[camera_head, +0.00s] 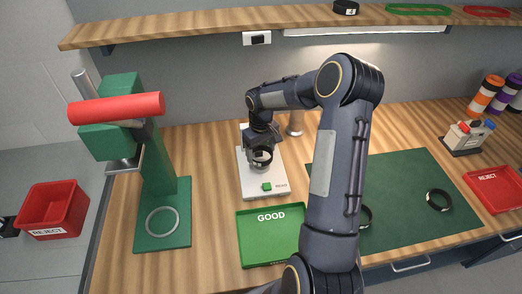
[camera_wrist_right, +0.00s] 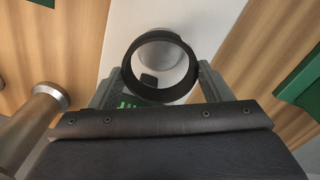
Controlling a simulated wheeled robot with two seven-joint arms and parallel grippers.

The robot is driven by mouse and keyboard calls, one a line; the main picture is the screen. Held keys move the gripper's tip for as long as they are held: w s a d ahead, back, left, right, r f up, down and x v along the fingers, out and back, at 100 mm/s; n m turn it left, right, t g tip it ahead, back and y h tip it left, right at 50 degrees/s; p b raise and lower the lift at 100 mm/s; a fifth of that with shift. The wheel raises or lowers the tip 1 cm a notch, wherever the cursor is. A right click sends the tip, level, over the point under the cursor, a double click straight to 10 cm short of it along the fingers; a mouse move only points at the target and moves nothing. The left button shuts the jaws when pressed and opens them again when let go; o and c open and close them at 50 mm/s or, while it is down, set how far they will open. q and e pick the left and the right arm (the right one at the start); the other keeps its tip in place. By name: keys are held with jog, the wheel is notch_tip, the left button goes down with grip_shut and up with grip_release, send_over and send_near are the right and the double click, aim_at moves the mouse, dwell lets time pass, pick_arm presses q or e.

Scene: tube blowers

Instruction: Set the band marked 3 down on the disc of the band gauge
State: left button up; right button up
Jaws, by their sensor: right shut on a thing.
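My right gripper (camera_head: 261,150) is shut on a dark band (camera_head: 262,163), held over the white band gauge (camera_head: 275,178). In the right wrist view the band (camera_wrist_right: 130,72) is a black ring between the two fingers, with a small dark block on its inner wall. Its number cannot be read. A pale round disc (camera_wrist_right: 163,54) of the gauge shows through the ring. I cannot tell whether the band touches the disc. My left gripper is not in view.
A green GOOD tray (camera_head: 271,244) lies in front of the gauge. A green press with a red handle (camera_head: 117,108) stands left. A green mat (camera_head: 410,190) at right bears a dark band (camera_head: 438,200); another is partly behind my arm. A red REJECT tray (camera_head: 494,188) lies far right.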

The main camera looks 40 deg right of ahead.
aim_at(261, 160)
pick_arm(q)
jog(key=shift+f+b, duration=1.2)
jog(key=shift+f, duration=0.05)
pick_arm(e)
jog(key=shift+f, duration=1.4)
